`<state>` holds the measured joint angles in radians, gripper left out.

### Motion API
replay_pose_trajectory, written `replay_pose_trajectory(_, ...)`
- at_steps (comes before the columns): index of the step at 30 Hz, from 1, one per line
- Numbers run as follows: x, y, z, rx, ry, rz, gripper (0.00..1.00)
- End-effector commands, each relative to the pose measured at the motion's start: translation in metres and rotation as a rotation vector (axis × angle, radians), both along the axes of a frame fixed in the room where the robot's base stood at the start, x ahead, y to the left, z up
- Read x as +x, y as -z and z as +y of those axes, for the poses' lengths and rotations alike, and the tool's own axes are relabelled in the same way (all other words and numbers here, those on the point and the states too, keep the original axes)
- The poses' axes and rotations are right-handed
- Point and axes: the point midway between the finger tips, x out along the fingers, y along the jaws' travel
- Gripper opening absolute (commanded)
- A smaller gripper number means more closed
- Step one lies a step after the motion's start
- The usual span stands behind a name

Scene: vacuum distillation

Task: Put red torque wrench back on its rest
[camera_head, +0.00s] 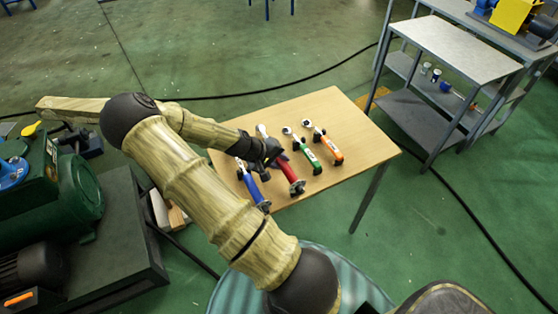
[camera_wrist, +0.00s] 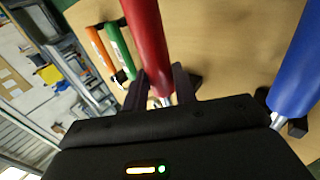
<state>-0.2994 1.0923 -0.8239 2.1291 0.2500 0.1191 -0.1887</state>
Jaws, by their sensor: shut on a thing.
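The red torque wrench (camera_head: 288,178) is over the small wooden table, in line with the blue, green and orange wrenches. My gripper (camera_head: 267,153) is at its head end, with the arm reaching in from the left. In the wrist view the red wrench (camera_wrist: 149,45) runs up between the two fingers, and my gripper (camera_wrist: 168,88) is shut on it near the end of its red handle. Black rest blocks show near the wrenches, but the one for the red wrench is mostly hidden. I cannot tell whether the red wrench touches its rest.
The blue wrench (camera_head: 254,186) lies close on the left of the red one. The green wrench (camera_head: 306,154) and orange wrench (camera_head: 328,147) lie on the right. The wooden table (camera_head: 345,115) is bare at the back and right. A grey metal cart (camera_head: 455,50) stands beyond it.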

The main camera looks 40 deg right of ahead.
Motion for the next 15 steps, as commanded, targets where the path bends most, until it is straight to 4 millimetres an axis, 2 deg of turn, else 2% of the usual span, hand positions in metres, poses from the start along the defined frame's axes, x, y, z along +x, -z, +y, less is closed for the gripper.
replay_pose_trajectory(15,0.0004,0.0055,-0.0009,-0.002,0.0,-0.003,0.0)
